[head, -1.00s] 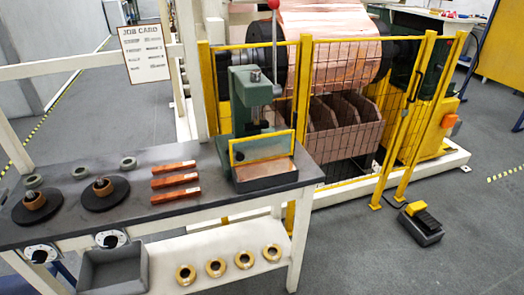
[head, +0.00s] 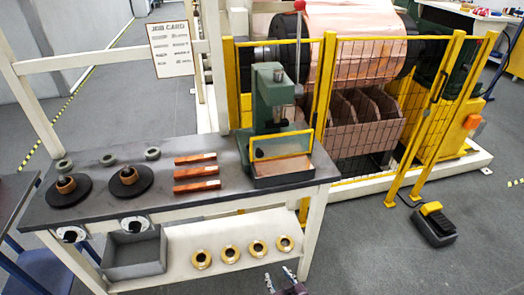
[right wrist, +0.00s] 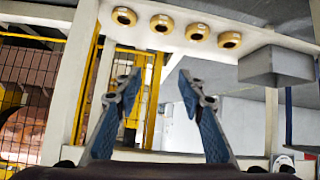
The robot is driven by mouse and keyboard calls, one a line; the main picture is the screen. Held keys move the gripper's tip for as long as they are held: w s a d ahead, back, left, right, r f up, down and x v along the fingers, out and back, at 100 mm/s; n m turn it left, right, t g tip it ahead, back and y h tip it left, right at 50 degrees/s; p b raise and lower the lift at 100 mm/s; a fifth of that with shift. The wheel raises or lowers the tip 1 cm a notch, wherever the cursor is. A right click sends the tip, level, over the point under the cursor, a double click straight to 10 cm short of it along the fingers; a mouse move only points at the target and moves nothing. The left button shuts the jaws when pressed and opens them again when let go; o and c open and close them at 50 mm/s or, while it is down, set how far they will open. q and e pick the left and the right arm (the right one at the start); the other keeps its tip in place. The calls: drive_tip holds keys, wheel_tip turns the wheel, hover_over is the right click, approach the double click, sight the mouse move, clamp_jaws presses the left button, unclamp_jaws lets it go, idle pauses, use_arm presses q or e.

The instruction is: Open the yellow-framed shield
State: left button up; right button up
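The yellow-framed shield (head: 282,146) is a clear pane in a yellow frame. It stands upright across the front of the green press (head: 270,95), above the press's dark base (head: 285,172). The press has a lever with a red knob (head: 299,6). My right gripper (head: 279,277) is at the bottom edge of the head view, in front of the bench and well below the shield, not touching it. In the right wrist view its two blue-grey fingers (right wrist: 157,82) are spread apart with nothing between them. My left gripper is not in view.
The bench (head: 120,205) carries several copper bars, black discs and grey rings. Brass rings and a grey bin (head: 135,252) sit on its lower shelf (head: 215,262). A yellow mesh guard (head: 365,100) stands right of the press. Floor in front of the bench's right end is clear.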

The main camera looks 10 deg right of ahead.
drive_tip(key=w+r+t+p, duration=0.1)
drive_tip(key=w+r, duration=0.2)
drive_tip(key=r, duration=0.3)
drive_tip(key=w+a+r+t, duration=0.1)
drive_tip(key=w+r+t, duration=0.15)
drive_tip(key=r, duration=0.35)
drive_tip(key=w+r+p, duration=0.1)
drive_tip(key=w+r, duration=0.3)
drive_tip(key=r, duration=0.3)
drive_tip(key=m+t, duration=0.2)
drive_tip(key=t, duration=0.2)
approach(260, 154)
drive_tip(key=shift+h, duration=0.3)
drive_tip(key=w+p, duration=0.1)
drive_tip(key=w, duration=0.7)
drive_tip(key=shift+w+a, duration=0.1)
drive_tip(key=shift+a, duration=0.05)
drive_tip(key=shift+c, duration=0.4)
clamp_jaws()
